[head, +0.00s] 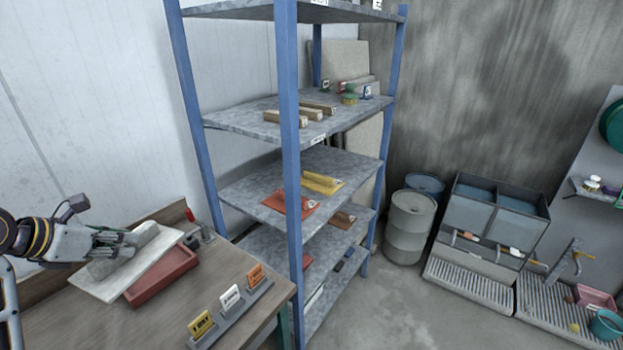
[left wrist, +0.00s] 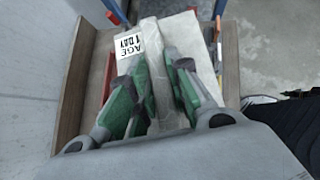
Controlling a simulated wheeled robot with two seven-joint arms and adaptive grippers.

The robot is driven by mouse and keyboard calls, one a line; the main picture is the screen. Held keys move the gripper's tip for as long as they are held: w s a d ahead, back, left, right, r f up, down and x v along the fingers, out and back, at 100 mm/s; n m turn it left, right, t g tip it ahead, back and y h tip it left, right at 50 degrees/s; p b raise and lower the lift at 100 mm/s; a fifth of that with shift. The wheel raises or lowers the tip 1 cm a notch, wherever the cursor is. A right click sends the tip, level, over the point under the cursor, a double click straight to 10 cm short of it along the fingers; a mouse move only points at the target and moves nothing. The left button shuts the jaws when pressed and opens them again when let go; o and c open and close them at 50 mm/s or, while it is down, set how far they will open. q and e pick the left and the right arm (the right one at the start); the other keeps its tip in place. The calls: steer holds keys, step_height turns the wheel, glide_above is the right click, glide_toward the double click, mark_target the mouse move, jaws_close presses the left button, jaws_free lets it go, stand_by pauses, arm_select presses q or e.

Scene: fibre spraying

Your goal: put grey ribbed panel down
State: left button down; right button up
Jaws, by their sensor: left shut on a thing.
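The grey ribbed panel (head: 150,259) is a pale flat slab with a raised rib, at the left of the head view over the wooden bench. It overlaps a red tray (head: 168,278); I cannot tell whether it touches the tray or the bench. My left gripper (head: 127,247) is shut on the panel's rib. In the left wrist view, the green fingers (left wrist: 160,75) stand on both sides of the rib, and the panel (left wrist: 185,35) carries a white "AGE 1 DAY" label (left wrist: 130,44). My right gripper is not in view.
The bench (head: 110,325) also carries a stand with yellow, white and orange tags (head: 229,298). A blue-framed shelf rack (head: 290,150) with several pieces stands just right of the bench. Drums (head: 407,225) and grey bins (head: 490,215) stand farther right. The floor between is clear.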

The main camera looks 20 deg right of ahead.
arm_select(q)
steer(key=shift+s+d+f+n, duration=0.15)
steer(key=shift+s+f+n, duration=0.15)
steer(key=shift+s, duration=0.2)
steer(key=s+d+f, duration=0.1)
steer(key=s+f, duration=0.2)
steer(key=f, duration=0.3)
steer(key=s+d+f+n+y, duration=0.1)
steer(key=s+f, duration=0.2)
steer(key=f, duration=0.3)
steer(key=shift+s+d+f+t, duration=0.2)
steer(key=shift+d+f+t, duration=0.1)
steer(key=shift+f, duration=0.1)
